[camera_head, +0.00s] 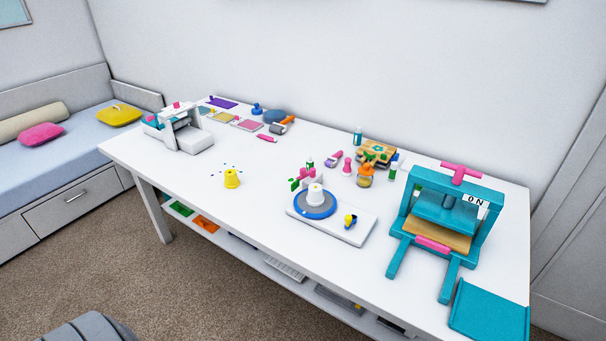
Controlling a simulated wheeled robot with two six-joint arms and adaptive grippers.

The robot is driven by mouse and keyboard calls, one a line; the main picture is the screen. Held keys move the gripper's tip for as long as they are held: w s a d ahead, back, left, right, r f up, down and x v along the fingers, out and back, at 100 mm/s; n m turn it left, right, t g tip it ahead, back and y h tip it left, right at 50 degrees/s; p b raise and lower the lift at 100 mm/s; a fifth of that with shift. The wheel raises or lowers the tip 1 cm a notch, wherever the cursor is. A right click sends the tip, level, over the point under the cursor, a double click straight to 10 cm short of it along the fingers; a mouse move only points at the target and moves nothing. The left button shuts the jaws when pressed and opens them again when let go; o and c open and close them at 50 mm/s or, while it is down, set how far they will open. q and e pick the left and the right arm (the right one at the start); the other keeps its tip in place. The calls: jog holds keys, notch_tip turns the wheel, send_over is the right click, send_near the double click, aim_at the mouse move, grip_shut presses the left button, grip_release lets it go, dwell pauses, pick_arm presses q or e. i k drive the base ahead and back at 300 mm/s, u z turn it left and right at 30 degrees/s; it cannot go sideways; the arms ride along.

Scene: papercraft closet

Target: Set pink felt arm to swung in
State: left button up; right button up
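A white base board (349,236) lies on the white table right of the middle, with a round blue disc (322,211) on it. A small pink piece (307,172), perhaps the pink felt arm, shows just behind the disc, beside a green and red part. It is too small to tell whether it is swung in or out over the disc. A yellow and dark blue knob-like part (350,221) sits at the board's front right. Neither gripper is in view.
A teal press (448,215) with a pink handle and an "ON" tag stands at the right, a teal tray (489,311) before it. A white machine (187,140) is far left. The table's middle front is mostly clear.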

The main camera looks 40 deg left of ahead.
aim_at(294, 183)
jog(key=z, duration=1.85)
jog(key=k, duration=1.2)
jog(key=u, duration=2.1)
jog(key=i, duration=0.5)
jog(key=z, duration=0.1)
